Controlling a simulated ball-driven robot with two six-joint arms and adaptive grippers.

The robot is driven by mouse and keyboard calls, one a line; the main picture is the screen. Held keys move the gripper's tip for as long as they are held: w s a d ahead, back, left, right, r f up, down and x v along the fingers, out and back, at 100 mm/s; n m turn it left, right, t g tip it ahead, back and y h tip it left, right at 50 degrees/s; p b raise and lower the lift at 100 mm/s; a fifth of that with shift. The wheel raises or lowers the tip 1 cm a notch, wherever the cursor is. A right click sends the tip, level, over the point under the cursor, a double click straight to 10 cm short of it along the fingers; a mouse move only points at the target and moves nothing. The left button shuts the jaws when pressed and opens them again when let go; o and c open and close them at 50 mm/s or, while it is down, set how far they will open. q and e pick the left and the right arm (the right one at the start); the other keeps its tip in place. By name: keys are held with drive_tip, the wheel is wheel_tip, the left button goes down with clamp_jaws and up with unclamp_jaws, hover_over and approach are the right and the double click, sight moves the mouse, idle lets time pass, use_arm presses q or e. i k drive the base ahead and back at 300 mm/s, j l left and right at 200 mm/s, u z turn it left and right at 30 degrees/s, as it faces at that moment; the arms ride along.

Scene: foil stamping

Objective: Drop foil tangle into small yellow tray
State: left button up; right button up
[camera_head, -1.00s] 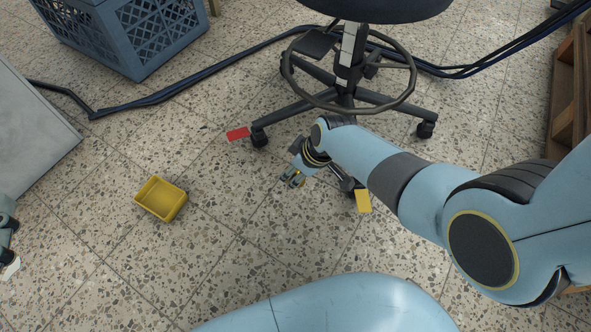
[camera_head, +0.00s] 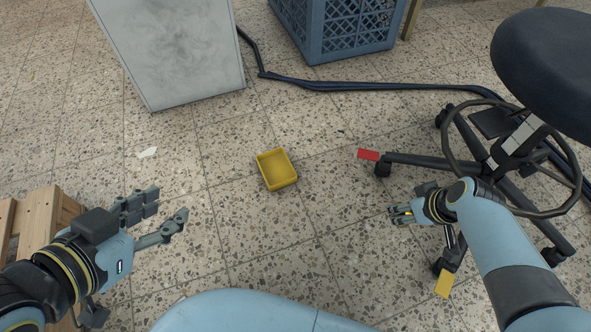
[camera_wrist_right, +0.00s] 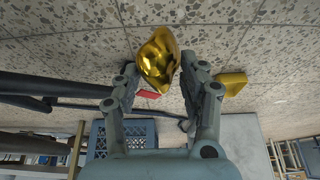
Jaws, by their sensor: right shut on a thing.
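The foil tangle (camera_wrist_right: 158,58) is a shiny gold crumpled lump between the fingertips of my right gripper (camera_wrist_right: 165,82) in the right wrist view. My right gripper (camera_head: 401,214) is shut on it, above the floor near the chair base in the head view, where only a bit of gold shows. The small yellow tray (camera_head: 279,173) stands on the floor to its left, apart from it, and looks empty. The tray also shows in the right wrist view (camera_wrist_right: 233,82). My left gripper (camera_head: 168,208) is open and empty at the left.
A wheeled chair (camera_head: 541,45) stands at the right, with a red card (camera_head: 369,155) and a yellow card (camera_head: 444,284) by its base. A grey cabinet (camera_head: 175,50), blue crate (camera_head: 350,30) and dark cables (camera_head: 340,86) lie beyond. A wooden pallet (camera_head: 40,215) is at left.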

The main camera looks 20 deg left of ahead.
sight(275, 169)
drive_tip(key=i+u, duration=0.1)
drive_tip(key=u, duration=0.3)
drive_tip(key=i+u, duration=0.15)
drive_tip(key=u, duration=0.25)
drive_tip(key=i+u, duration=0.1)
drive_tip(key=u, duration=0.3)
drive_tip(key=i+l, duration=0.1)
drive_tip(key=i, duration=0.1)
